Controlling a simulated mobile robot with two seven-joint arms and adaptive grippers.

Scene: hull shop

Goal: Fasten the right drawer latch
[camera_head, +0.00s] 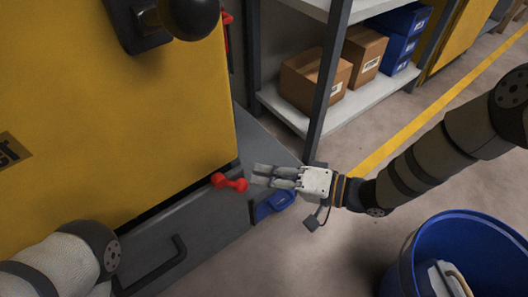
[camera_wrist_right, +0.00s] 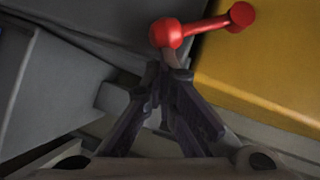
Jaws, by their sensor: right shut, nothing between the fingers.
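The red latch (camera_head: 230,182) sits at the right end of the grey drawer front (camera_head: 190,250), just below the yellow cabinet body. In the right wrist view the latch (camera_wrist_right: 200,26) is a red bar with a round knob at each end, one knob close to the fingertips and the other over the yellow panel. My right gripper (camera_head: 252,175) is shut and empty, its fingertips beside the latch's right knob. In the wrist view the fingertips (camera_wrist_right: 170,75) meet just below the near knob. Whether they touch it I cannot tell. My left arm shows at lower left, its gripper out of frame.
A black drawer handle (camera_head: 160,265) sticks out from the drawer front. A blue bin (camera_head: 465,255) stands at lower right. A shelf with cardboard boxes (camera_head: 315,80) stands behind.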

